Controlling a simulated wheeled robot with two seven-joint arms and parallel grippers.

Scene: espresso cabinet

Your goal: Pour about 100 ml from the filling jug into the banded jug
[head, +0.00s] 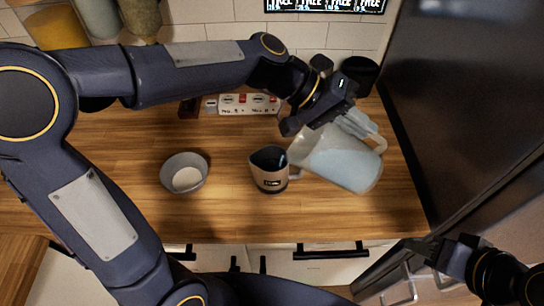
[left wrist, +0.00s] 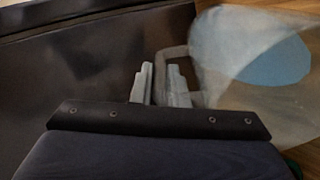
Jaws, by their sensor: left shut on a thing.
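The filling jug (head: 350,160) is clear and holds pale blue liquid. It is tipped well over, its mouth to the left beside and above the banded jug. My left gripper (head: 357,124) is shut on its handle; the left wrist view shows the fingers (left wrist: 163,86) at the handle and the jug (left wrist: 255,60) at the right. The banded jug (head: 269,180) stands upright on the counter, dark inside with a pale labelled band. I cannot make out a stream or the level inside it. My right gripper (head: 400,285) is open and empty at the lower right.
A grey bowl (head: 185,174) with pale contents stands left of the banded jug on the wooden counter (head: 230,220). A socket strip (head: 248,104) is at the wall. A dark tall appliance (head: 440,90) bounds the right side. The counter front is clear.

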